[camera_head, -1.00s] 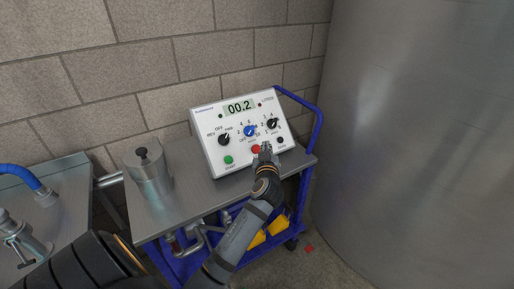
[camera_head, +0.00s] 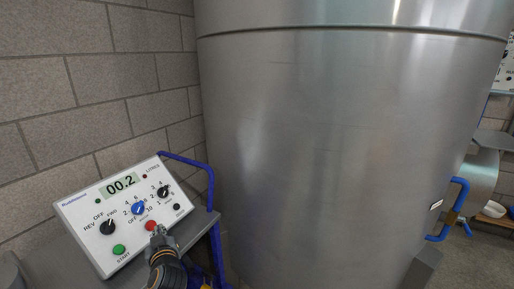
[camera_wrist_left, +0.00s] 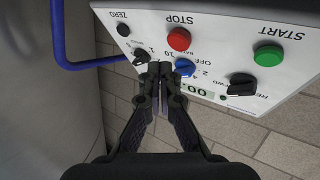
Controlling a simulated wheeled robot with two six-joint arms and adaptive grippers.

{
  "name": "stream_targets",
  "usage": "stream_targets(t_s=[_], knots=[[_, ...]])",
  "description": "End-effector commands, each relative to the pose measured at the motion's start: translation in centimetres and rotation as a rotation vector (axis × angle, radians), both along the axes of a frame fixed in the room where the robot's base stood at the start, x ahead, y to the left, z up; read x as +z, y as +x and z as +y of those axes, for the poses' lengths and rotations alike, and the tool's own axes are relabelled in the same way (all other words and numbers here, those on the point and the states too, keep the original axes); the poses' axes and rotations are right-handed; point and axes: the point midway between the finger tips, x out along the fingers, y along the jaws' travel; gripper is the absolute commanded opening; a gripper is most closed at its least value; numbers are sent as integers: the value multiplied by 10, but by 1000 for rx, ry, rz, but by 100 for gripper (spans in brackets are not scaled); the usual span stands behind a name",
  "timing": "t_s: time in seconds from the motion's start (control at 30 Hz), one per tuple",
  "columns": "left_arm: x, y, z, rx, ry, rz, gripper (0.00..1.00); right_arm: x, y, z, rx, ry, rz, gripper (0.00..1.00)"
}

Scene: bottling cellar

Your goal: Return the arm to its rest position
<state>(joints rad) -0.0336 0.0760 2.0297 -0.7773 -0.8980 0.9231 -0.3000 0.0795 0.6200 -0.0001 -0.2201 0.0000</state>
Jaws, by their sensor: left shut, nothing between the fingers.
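My left gripper (camera_head: 160,236) is shut and empty in the head view, at the lower front of a white control box, close by the red stop button (camera_head: 151,225). I cannot tell whether the fingertips touch the panel. The control box (camera_head: 88,213) has a display (camera_head: 121,186) reading 00.2, a green start button (camera_head: 119,249) and black knobs. My right gripper is not in view.
The box stands on a metal cart with a blue handle rail (camera_head: 211,180). A large steel tank (camera_head: 320,140) fills the middle. A block wall (camera_head: 90,90) is behind the box. At the far right are a blue pipe (camera_head: 460,195) and another bench.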

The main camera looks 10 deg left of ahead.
Motion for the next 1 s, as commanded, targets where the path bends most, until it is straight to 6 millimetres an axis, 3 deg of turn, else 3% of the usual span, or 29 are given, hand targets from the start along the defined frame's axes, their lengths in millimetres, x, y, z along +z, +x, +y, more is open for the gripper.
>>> stream_targets(t_s=[0.1,0.2,0.3,0.5,0.67,0.7,1.0], knots=[[-58,-52,-11,-48,-31,269,0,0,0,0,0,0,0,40],[-96,-98,-29,-138,-53,493,0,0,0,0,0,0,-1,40],[-120,-136,-48,-239,-68,663,0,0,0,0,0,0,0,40],[-147,-202,-83,-452,-88,917,0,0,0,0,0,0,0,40],[-156,-251,-110,-637,-96,1072,0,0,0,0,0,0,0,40],[-160,-258,-114,-673,-98,1100,0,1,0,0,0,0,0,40],[-252,-241,-102,-647,-120,1130,0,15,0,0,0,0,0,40]])
